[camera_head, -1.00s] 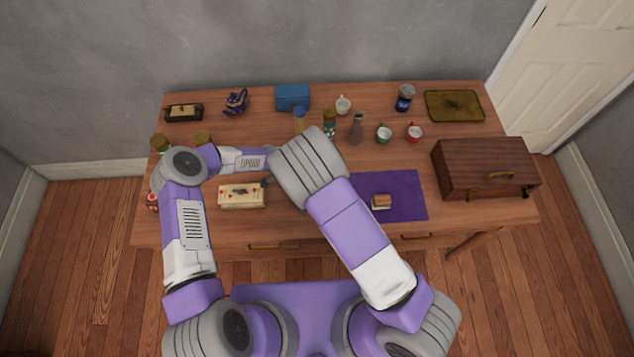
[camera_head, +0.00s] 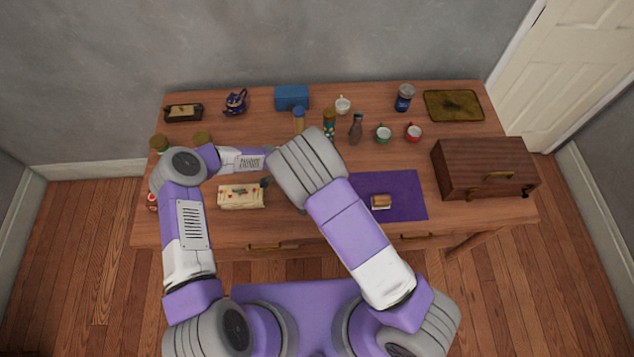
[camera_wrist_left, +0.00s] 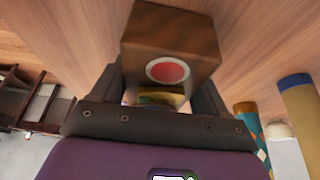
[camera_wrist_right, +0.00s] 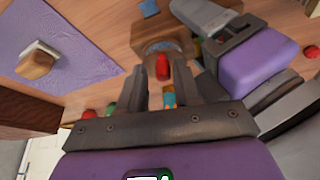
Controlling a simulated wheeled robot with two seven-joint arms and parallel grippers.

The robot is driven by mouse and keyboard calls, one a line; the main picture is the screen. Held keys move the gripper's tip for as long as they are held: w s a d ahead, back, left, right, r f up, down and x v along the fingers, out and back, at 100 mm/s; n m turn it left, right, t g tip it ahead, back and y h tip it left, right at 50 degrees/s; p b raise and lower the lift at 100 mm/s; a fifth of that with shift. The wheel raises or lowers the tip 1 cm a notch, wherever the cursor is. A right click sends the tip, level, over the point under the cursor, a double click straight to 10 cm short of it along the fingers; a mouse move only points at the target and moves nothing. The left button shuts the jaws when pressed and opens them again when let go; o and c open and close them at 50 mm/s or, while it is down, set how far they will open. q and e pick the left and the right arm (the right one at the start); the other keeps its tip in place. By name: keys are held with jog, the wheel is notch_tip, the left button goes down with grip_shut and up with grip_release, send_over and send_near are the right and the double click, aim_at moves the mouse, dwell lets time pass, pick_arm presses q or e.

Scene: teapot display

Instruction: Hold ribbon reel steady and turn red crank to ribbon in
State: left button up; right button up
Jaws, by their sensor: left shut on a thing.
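The ribbon reel (camera_wrist_left: 172,30) is a wooden block with a red round spot (camera_wrist_left: 168,71) on the face towards the left wrist camera. My left gripper (camera_wrist_left: 160,90) is shut on the reel. In the right wrist view the reel (camera_wrist_right: 150,44) sits at the left gripper's (camera_wrist_right: 205,40) fingers, with the red crank (camera_wrist_right: 162,66) pointing towards my right gripper (camera_wrist_right: 162,85). The right gripper is open, its fingers apart on either side of the crank. I cannot tell whether they touch it. In the head view my right arm hides the reel and crank.
A purple mat (camera_head: 408,185) with a small wooden block (camera_head: 381,202) lies to the right. A cream box (camera_head: 242,196) stands at front left, a wooden chest (camera_head: 484,170) at far right. Bottles and cups (camera_head: 384,133) stand behind my arms.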

jog(key=v, duration=0.8)
jog(key=shift+f, duration=0.1)
